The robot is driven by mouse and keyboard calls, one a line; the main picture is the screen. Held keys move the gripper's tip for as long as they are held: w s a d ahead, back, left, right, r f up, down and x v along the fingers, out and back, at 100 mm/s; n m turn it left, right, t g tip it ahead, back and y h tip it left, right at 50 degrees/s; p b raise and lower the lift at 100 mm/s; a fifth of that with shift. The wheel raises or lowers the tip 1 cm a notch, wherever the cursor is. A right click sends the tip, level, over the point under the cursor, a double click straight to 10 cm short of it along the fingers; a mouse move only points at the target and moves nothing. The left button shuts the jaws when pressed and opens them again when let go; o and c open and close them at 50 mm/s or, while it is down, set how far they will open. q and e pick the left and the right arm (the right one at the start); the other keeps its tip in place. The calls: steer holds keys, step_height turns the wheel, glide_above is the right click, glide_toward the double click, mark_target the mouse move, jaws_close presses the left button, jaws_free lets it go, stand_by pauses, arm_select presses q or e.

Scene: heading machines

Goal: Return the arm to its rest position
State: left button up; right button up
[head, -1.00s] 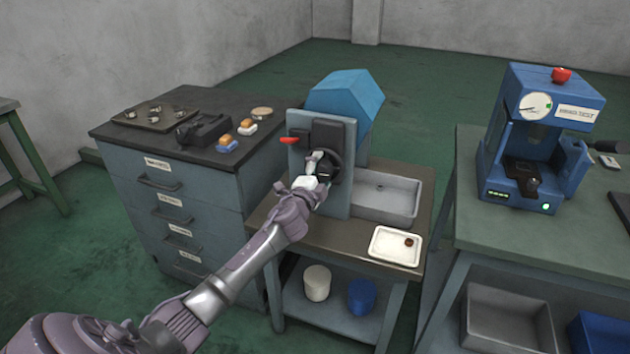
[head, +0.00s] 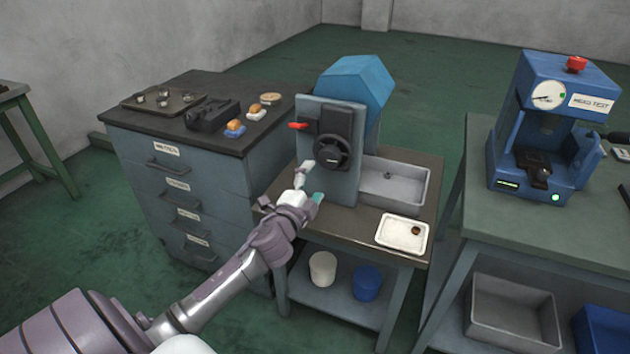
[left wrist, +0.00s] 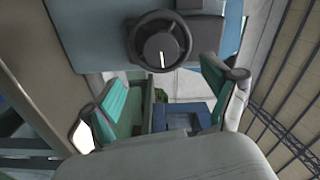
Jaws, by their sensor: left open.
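My left gripper (head: 311,181) is open and empty in the head view. It is in front of the blue-grey heading machine (head: 313,112), a little below and left of the machine's black handwheel (head: 332,152), and apart from it. In the left wrist view the two teal-padded fingers (left wrist: 165,100) are spread wide with nothing between them. The black dial-like wheel (left wrist: 160,42) with a white mark shows beyond them, clear of the fingers. My left arm reaches in from the lower left. My right gripper is not in view.
A drawer cabinet (head: 185,190) stands left, with a tray (head: 165,101) and small items on top. A blue press (head: 552,130) stands on the right bench.

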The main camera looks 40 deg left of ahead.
arm_select(q)
steer(key=s+d+f+n+g+h, duration=0.1)
steer(key=s+f+n+g, duration=0.3)
steer(key=f, duration=0.8)
steer(key=s+d+f+m+g, duration=0.15)
steer(key=s+f, duration=0.35)
steer(key=f, duration=0.8)
steer(key=s+d+f+n+g+h, duration=0.1)
steer(key=s+f+n+g, duration=0.3)
steer(key=f, duration=0.8)
steer(key=s+d+f+g+h, duration=0.1)
steer(key=s+d+f+g, duration=0.3)
steer(key=s+f, duration=0.95)
steer(key=s+d+f+n+g, duration=0.1)
steer(key=s+d+f, duration=0.3)
steer(key=s, duration=0.8)
steer(key=s+d+f+n+g+h, duration=0.1)
steer(key=s+d+f, duration=0.3)
steer(key=s, duration=0.7)
steer(key=shift+s+d+n+g, duration=0.4)
steer(key=shift+d+n+g, duration=0.15)
steer(key=shift+d+n, duration=0.15)
